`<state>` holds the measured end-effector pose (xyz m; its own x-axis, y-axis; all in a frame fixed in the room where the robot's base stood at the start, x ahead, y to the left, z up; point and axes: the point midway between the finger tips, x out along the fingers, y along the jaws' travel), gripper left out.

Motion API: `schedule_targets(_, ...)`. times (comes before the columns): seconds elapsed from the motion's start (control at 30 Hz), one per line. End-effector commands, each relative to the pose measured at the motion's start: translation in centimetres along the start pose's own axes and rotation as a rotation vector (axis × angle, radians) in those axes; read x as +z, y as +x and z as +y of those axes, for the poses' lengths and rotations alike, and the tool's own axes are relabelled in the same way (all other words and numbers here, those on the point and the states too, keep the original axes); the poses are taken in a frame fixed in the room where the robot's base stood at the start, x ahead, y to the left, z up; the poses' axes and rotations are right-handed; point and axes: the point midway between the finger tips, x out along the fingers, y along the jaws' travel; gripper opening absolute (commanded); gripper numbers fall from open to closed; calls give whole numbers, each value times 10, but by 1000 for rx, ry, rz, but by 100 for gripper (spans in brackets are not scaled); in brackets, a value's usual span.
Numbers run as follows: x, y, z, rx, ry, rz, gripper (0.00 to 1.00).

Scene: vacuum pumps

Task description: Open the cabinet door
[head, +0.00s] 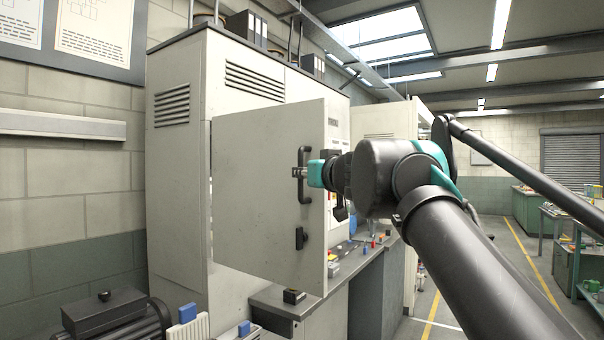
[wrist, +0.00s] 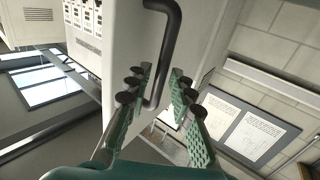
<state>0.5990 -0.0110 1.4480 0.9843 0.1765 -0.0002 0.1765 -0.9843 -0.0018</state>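The cabinet (head: 180,190) is tall and off-white with vent slots, at the left of the head view. Its flat door (head: 255,200) juts out from the cabinet front at an angle, its right edge nearer to me. A black bar handle (head: 305,190) stands upright near that edge, with a small black latch (head: 301,238) below. My gripper (head: 300,173) is at the handle's upper part. In the wrist view, my gripper's green padded fingers (wrist: 158,88) are apart with one end of the handle (wrist: 168,45) between them. A gap shows, so no firm grip is visible.
A workbench (head: 275,300) with small coloured parts runs below and behind the door. A dark motor (head: 110,318) lies at the lower left. The aisle floor (head: 500,260) at the right is clear, with green benches (head: 525,210) beyond.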

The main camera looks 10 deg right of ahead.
Motion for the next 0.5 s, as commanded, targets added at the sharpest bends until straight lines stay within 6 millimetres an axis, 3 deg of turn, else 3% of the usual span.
schedule_targets(0.2, 0, -33, 2, 6, 0, 0, 22)
schedule_targets(0.5, 0, -48, 0, 2, 0, 0, 22)
